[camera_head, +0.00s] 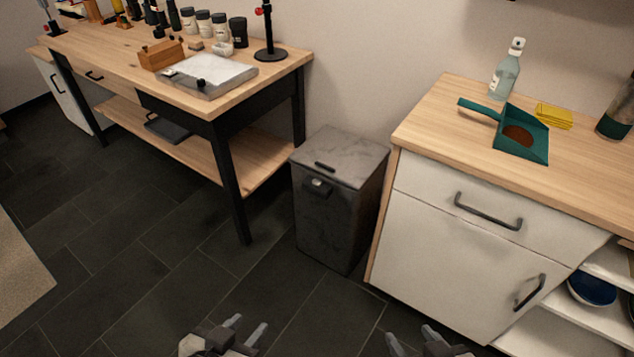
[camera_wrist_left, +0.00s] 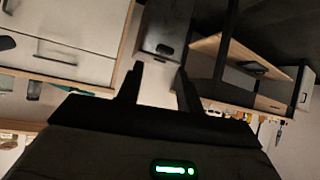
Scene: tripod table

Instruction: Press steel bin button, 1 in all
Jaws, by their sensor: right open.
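The steel bin (camera_head: 338,200) stands on the floor between the workbench and the white cabinet, its lid closed. Its button (camera_head: 318,185) is a small dark piece with a bright top, high on the front face, just below the lid. The bin (camera_wrist_left: 172,20) also shows upside down in the left wrist view, beyond the fingers. My left gripper (camera_head: 247,326) is open and empty, low in the head view, well short of the bin; its two spread fingers show in the left wrist view (camera_wrist_left: 160,85). My right gripper (camera_head: 412,342) is open at the bottom edge, in front of the cabinet.
The workbench (camera_head: 280,75) with a lower shelf stands left of the bin. The white cabinet (camera_head: 465,255) stands close on its right, with handles sticking out and a dustpan (camera_head: 520,135) on top. Dark tiled floor (camera_head: 200,260) lies open in front of the bin.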

